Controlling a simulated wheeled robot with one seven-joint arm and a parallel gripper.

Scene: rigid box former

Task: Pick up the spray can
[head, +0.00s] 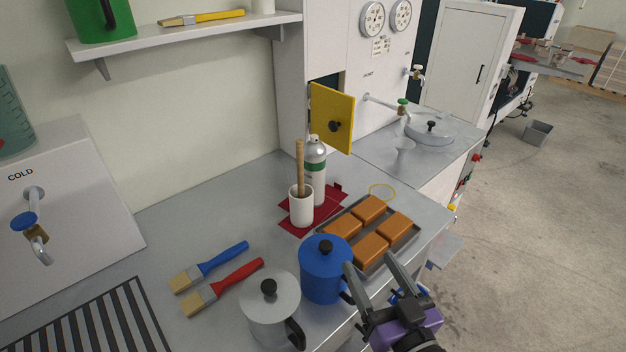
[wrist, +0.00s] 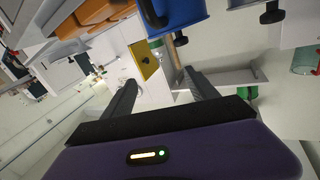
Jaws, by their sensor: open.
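The spray can (head: 316,176) is a silver and white cylinder with a green band and a domed top. It stands upright on the counter at the red mat, just behind a white cup (head: 301,206) with a wooden handle in it. The cup hides part of its lower body. My gripper (head: 371,268) is open and empty at the front right edge of the counter, beside the blue lidded pot and well short of the can. In the wrist view my gripper (wrist: 157,88) shows both fingers spread with nothing between them.
A blue pot (head: 324,272) and a grey pot (head: 268,312) stand near the front edge. A tray of orange-brown blocks (head: 371,211) lies right of the can. A yellow panel (head: 332,118) sticks out behind it. Two brushes (head: 222,288) lie left; counter beyond them is clear.

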